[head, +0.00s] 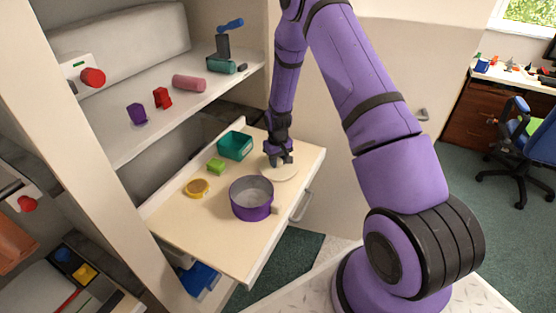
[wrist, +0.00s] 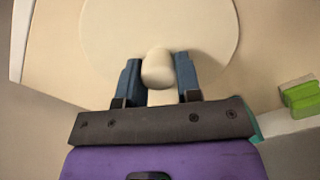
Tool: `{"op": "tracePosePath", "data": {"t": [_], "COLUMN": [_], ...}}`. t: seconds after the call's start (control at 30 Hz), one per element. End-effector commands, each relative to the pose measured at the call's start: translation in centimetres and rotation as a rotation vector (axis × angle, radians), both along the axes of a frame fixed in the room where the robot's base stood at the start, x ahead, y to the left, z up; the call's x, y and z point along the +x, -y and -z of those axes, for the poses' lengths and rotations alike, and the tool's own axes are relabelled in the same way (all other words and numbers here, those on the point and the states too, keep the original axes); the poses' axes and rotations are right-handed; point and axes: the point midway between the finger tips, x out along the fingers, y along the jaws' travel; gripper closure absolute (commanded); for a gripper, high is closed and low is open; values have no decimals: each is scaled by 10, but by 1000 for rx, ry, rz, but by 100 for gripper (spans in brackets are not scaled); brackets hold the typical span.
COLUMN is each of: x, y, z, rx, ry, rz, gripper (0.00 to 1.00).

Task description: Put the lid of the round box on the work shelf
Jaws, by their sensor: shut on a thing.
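The round box (head: 251,199) is a purple open cylinder with a grey inside. It stands on a cream pull-out surface (head: 215,235) with a handle on its right edge, in the head view. The lid (head: 288,175) is a flat cream disc behind and right of the box; it fills the top of the wrist view (wrist: 112,40). My gripper (head: 281,160) points down at the lid. In the wrist view my gripper (wrist: 158,76) has its blue fingers on both sides of the lid's rounded knob (wrist: 158,68), shut on it. I cannot tell whether the lid touches the surface.
A teal open box (head: 235,146), a green block (head: 216,167) and a yellow-orange round thing (head: 197,188) stand left of the lid. The shelf above (head: 145,137) carries a purple piece, a red piece and a pink cylinder (head: 189,83). The pull-out's front left is clear.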

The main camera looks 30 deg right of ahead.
Motion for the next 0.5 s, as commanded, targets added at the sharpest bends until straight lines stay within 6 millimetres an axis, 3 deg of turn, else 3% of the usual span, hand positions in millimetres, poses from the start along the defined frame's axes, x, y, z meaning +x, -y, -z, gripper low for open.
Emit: {"op": "tracePosePath", "data": {"t": [0.17,0.2,0.3,0.5], "x": [0,0,0,0], "y": [0,0,0,0], "z": [3,3,3,3], "rx": [0,0,0,0], "ry": [0,0,0,0], "rz": [0,0,0,0], "gripper": [95,61,38,38]}}
